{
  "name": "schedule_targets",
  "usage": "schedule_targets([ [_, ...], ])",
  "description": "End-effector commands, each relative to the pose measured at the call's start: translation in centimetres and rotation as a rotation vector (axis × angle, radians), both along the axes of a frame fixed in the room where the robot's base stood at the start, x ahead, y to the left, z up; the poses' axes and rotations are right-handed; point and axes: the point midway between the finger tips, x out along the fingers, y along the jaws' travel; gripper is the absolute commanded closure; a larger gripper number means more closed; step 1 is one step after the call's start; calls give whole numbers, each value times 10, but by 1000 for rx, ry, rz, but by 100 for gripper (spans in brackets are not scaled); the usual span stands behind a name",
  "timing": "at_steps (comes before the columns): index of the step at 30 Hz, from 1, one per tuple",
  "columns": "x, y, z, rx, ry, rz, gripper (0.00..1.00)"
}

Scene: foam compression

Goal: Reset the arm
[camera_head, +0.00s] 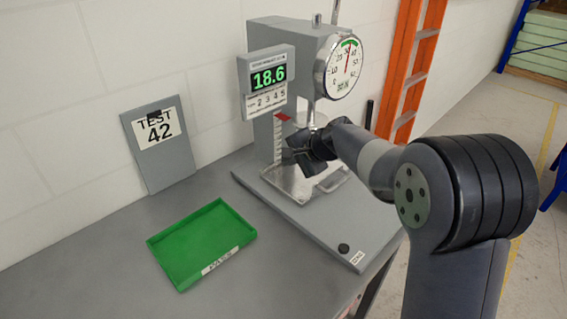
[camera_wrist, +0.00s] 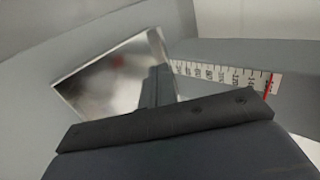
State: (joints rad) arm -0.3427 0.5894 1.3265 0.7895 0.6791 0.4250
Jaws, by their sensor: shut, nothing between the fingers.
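My gripper (camera_head: 304,158) is in front of the compression tester (camera_head: 270,128), over its metal lower plate (camera_head: 295,190) and beside the height scale. It is shut with nothing in it. In the wrist view the dark gripper (camera_wrist: 157,85) points toward the shiny metal plate (camera_wrist: 105,80), with the white scale (camera_wrist: 225,73) and its red mark to the right. The tester's green display reads 18.6. The round dial (camera_head: 341,67) shows its needle near the top, at the green band. My wrist and forearm hide part of the tester.
A green tray (camera_head: 160,256), empty, lies on the grey bench (camera_head: 85,262) at the front left. A grey board with a "TEST 42" card (camera_head: 158,128) leans on the wall. An orange ladder (camera_head: 428,40) stands behind the tester at right. The bench's left side is clear.

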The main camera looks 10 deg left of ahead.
Motion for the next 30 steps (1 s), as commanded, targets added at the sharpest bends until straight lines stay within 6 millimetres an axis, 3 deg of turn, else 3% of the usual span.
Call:
schedule_targets([
  [4, -2, -6, 14, 0, 0, 0, 100],
  [17, -4, -8, 16, 0, 1, 1, 100],
  [23, -3, -6, 11, 0, 1, 1, 100],
  [30, 1, 4, -12, -1, 3, 1, 100],
])
